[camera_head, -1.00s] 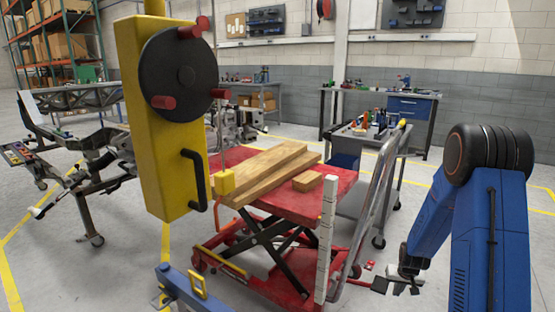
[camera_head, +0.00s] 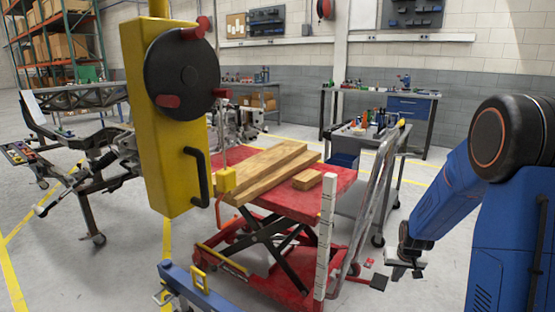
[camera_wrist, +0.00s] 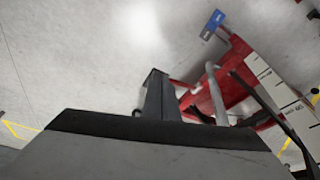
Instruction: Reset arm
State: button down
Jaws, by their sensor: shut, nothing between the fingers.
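My gripper (camera_head: 405,262) hangs at the end of my blue arm, low at the right in the head view. It is in the open space to the right of the red lift table (camera_head: 335,188) and touches nothing that I can see. In the wrist view the dark fingers (camera_wrist: 159,95) are close together at the bottom centre, shut and empty. The floor lies beyond them.
The lift table carries wooden planks (camera_head: 268,165) and a small wood block (camera_head: 307,179). A white marked post (camera_head: 326,235) stands near my gripper. A grey cart (camera_head: 370,140) is behind. A yellow crank housing (camera_head: 160,180) fills the left foreground.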

jog(key=s+a+r+n, duration=0.1)
jog(key=s+a+r, duration=0.3)
jog(key=s+r, duration=0.45)
jog(key=s+a+r, duration=0.5)
jog(key=s+r, duration=0.2)
jog(key=r, duration=0.3)
jog(key=s+a+r, duration=0.2)
jog(key=s+r, duration=0.1)
jog(key=s, duration=0.7)
jog(key=s+a+r+n+t, duration=0.1)
jog(key=s+a+r, duration=0.1)
jog(key=s, duration=0.8)
jog(key=shift+a+r+n+y, duration=0.3)
jog(key=shift+a+r+y, duration=0.1)
jog(key=shift+r, duration=0.1)
jog(key=shift+s, duration=0.1)
